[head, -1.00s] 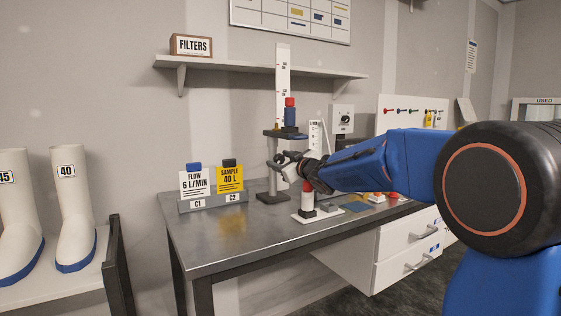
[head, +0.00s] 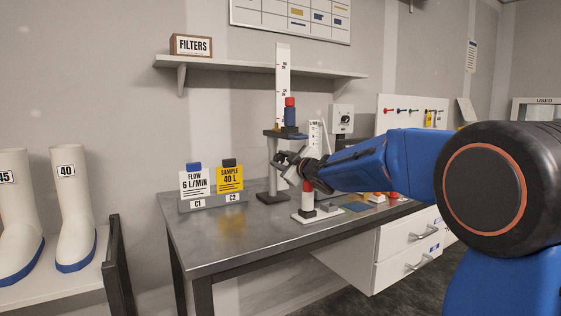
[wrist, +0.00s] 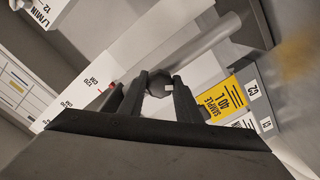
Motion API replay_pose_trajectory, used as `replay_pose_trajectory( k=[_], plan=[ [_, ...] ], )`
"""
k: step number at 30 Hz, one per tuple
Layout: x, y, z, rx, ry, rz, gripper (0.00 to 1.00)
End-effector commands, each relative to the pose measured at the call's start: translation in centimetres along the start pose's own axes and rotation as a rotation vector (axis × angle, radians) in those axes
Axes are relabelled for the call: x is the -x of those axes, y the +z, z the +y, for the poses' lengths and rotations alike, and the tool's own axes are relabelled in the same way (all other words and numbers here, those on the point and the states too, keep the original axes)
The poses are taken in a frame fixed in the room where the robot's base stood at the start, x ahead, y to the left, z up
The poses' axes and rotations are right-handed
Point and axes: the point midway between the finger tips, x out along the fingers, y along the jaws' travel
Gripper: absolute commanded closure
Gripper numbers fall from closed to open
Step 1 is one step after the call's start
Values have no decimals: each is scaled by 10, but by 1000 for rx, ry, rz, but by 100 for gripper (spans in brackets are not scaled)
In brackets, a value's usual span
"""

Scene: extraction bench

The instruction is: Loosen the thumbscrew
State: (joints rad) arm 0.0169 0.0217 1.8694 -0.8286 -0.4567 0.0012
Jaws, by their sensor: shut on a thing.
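The thumbscrew (wrist: 159,84) is a small dark knob with a pale mark, beside the grey post (wrist: 215,40) in the wrist view. My gripper (wrist: 155,90) has one finger on each side of it and is shut on it. In the head view my gripper (head: 280,160) is at the stand's post, just under its dark platform (head: 284,134); the thumbscrew is hidden or too small to tell there. The stand's dark foot (head: 272,198) rests on the bench. A blue cylinder with a red top (head: 290,112) stands on the platform.
A tall white scale (head: 282,65) rises behind the stand. A holder (head: 212,204) with a white FLOW card and a yellow SAMPLE card is left of it. A white-based upright (head: 308,214) stands below my wrist. The bench's front left (head: 230,250) is clear.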

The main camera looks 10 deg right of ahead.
Motion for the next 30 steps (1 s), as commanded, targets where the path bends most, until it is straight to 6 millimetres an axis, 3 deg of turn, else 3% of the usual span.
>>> replay_pose_trajectory(
  k=[15, 30],
  plan=[
    [0, 1, -1, 438, -1, -1, 92],
    [0, 1, -2, 611, -2, -1, 92]
  ],
)
